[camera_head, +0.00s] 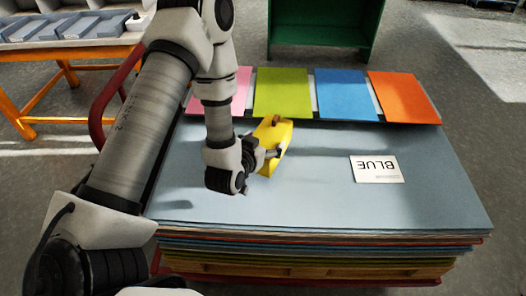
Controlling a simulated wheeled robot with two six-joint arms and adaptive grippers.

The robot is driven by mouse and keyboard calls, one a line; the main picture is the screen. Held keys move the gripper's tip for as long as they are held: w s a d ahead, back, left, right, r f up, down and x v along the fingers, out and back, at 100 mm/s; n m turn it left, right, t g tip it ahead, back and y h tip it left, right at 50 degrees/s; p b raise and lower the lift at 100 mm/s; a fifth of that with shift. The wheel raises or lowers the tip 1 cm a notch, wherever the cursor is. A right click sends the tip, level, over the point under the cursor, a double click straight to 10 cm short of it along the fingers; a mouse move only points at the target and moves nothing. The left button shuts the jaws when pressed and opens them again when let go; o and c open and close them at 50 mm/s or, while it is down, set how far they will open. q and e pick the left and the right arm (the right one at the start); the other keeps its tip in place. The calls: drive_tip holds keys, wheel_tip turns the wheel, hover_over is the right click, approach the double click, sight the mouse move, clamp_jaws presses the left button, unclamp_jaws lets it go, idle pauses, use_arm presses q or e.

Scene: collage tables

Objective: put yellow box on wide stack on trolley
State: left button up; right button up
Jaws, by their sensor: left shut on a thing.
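A yellow box (279,160) is held tilted by my left gripper (272,153) over the left-middle part of the wide stack. The gripper is shut on it; the arm's wrist hides part of its left side. I cannot tell whether the box touches the surface below. The wide stack (320,205) has a grey-blue top sheet over several layers of coloured sheets, and it rests on the trolley (340,281), whose red edge shows below and whose red handle (104,105) shows at the left. My right gripper is not in view.
Pink (236,91), green (282,93), blue (346,95) and orange (403,97) sheets line the far edge. A green cabinet (322,36) stands behind. An orange table (75,54) with grey trays is back left.

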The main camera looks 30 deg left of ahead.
use_arm(q)
drive_tip(key=f, duration=0.2)
drive_tip(key=a+f, duration=0.1)
drive_tip(key=shift+w, duration=0.35)
drive_tip(key=shift+w+f, duration=0.15)
drive_tip(key=shift+f, duration=0.15)
drive_tip(key=shift+f+b, duration=0.15)
drive_tip(key=shift+b, duration=0.25)
drive_tip(key=o, duration=1.3)
